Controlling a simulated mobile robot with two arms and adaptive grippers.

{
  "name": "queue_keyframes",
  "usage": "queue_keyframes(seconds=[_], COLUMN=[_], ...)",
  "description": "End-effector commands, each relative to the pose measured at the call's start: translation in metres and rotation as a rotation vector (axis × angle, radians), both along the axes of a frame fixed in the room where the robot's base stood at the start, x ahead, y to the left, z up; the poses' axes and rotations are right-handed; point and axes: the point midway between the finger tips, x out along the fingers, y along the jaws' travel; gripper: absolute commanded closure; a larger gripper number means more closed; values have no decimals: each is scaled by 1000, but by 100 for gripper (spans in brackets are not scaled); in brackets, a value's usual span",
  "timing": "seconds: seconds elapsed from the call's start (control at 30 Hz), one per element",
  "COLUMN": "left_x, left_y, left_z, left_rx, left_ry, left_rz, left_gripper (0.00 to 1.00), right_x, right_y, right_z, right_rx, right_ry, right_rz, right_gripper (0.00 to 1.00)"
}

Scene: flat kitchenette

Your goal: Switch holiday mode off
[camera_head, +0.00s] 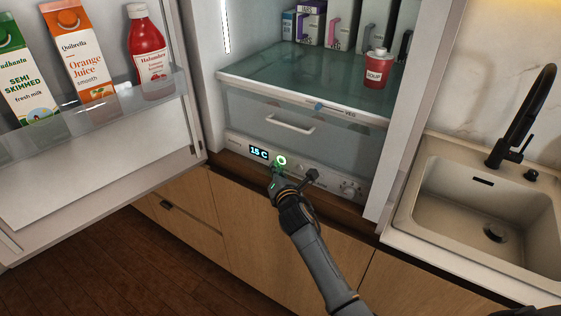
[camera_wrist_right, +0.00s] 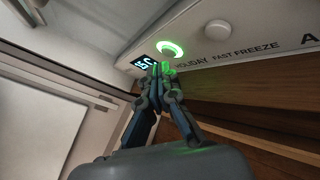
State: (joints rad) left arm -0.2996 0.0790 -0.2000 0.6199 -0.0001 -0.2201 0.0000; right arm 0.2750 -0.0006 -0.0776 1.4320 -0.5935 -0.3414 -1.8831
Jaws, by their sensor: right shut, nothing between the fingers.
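The fridge's control panel (camera_head: 320,176) runs along the bottom of the open compartment. Its display (camera_head: 258,153) reads 15 C. The holiday button (camera_head: 281,161) is ringed in lit green; in the right wrist view the glowing button (camera_wrist_right: 170,48) sits above the word HOLIDAY. The fast freeze button (camera_wrist_right: 216,30) beside it is unlit. My right gripper (camera_head: 276,177) is shut and empty, just below the holiday button. In the right wrist view its fingertips (camera_wrist_right: 160,70) are close under the button, over the display's edge; I cannot tell whether they touch the panel. My left gripper is out of view.
The open fridge door (camera_head: 100,160) stands on the left, with cartons and a red bottle (camera_head: 149,50) in its shelf. A clear drawer (camera_head: 290,122) lies above the panel. A sink (camera_head: 480,200) is at the right.

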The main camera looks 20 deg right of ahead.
Motion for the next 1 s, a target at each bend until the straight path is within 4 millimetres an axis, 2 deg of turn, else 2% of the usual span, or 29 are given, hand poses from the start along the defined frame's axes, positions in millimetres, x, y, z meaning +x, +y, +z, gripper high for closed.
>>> queue_keyframes(seconds=[1.0], left_x=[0], left_y=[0], left_z=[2], left_rx=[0], left_ry=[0], left_rz=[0], left_gripper=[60], right_x=[6], right_y=[-7], right_z=[0], right_rx=[0], right_ry=[0], right_rz=[0], right_gripper=[100])
